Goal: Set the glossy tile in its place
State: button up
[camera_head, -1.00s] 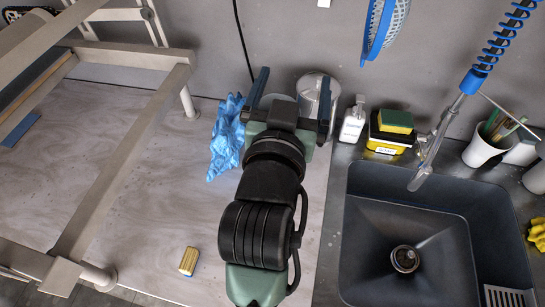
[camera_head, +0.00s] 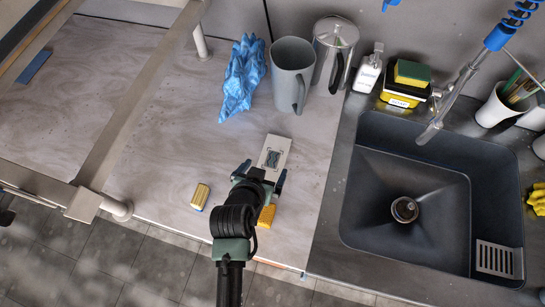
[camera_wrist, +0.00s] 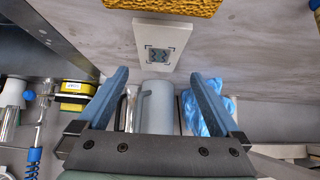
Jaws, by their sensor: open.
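My gripper (camera_head: 262,173) is open and empty, low over the worktop's front part. In the wrist view its two blue fingers (camera_wrist: 159,76) are spread wide with nothing between them. An orange-yellow, bumpy-surfaced piece (camera_head: 266,216) lies beside my wrist, partly hidden by it; it also shows cut off at the top of the wrist view (camera_wrist: 165,6). It may be the glossy tile, but I cannot tell for sure. A pale rectangular plate (camera_head: 276,147) with corner marks around a dark patterned square lies just beyond my fingertips; it also shows in the wrist view (camera_wrist: 178,33).
A yellow block (camera_head: 200,196) lies left of my gripper. A sink (camera_head: 375,200) is at right, a metal frame (camera_head: 128,112) at left. Worktop between is mostly clear.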

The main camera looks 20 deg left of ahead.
aim_at(272, 159)
jog(key=shift+p+x, duration=0.4)
jog(key=shift+x, duration=2.75)
jog(key=shift+s+d+f, duration=0.1)
jog(key=shift+s, duration=0.05)
jog(key=c, duration=1.5)
jog(key=shift+o, duration=0.2)
